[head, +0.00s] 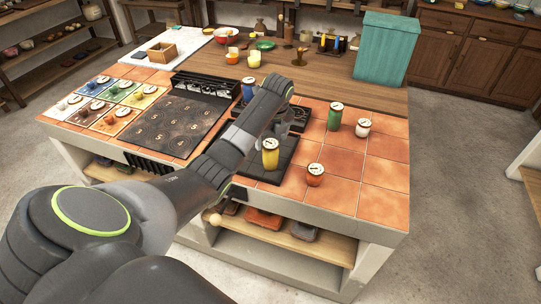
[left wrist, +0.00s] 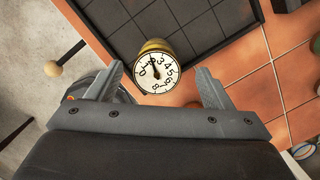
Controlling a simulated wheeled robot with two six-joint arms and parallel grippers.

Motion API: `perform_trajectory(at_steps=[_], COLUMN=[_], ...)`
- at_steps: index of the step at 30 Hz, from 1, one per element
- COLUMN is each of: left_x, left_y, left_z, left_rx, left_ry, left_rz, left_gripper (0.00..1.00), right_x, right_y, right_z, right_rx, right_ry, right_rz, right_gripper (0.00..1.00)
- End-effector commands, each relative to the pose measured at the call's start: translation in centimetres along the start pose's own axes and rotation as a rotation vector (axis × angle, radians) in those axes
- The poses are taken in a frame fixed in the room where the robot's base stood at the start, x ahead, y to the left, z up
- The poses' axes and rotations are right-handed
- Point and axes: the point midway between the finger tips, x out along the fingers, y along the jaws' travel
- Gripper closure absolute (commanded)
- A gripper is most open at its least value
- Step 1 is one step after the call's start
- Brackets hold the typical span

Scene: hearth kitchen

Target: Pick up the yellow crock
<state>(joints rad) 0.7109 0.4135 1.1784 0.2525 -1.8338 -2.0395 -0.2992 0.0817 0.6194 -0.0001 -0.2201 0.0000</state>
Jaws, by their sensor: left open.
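The yellow crock (head: 270,153), with a round white numbered dial on top, stands upright at the dark gridded slab (head: 262,176) on the tiled counter. In the left wrist view the yellow crock (left wrist: 157,70) shows its dial between the two fingers near their tips, seen from above. My left gripper (left wrist: 160,78) is open and empty, with a gap on each side of the crock. In the head view my left gripper (head: 290,114) is close to the crock and partly hidden by my arm; I cannot tell its height. My right gripper is not in view.
An orange crock (head: 315,175), a green crock (head: 335,116) and a white crock (head: 363,127) stand to the right. A blue crock (head: 248,88) is behind my arm. A teal box (head: 386,50) stands at the back. Tiles at the front right are clear.

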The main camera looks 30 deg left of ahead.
Motion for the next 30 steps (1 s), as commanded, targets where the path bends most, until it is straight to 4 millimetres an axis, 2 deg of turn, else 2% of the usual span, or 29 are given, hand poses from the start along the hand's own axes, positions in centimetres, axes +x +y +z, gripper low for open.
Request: perform_trajectory(at_steps=[4,7,12,21,30], left_x=[1.2,2.8,4.8,5.3,5.3], left_y=[0.2,0.4,0.4,0.4,0.4], left_z=[-0.2,-0.5,-0.5,-0.5,-0.5], left_rx=[0.001,0.001,0.000,0.001,0.001], left_ry=[0.003,0.005,0.001,0.000,0.000], left_rz=[0.003,0.004,0.002,0.000,0.000], left_gripper=[0.26,0.26,0.26,0.26,0.65], right_x=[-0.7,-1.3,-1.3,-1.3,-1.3], right_y=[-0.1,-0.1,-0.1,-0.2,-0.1], right_z=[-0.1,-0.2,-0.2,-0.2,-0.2], right_rx=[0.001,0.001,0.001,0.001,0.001], right_ry=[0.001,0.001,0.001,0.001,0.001], right_rz=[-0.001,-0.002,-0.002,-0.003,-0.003], right_gripper=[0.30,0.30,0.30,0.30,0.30])
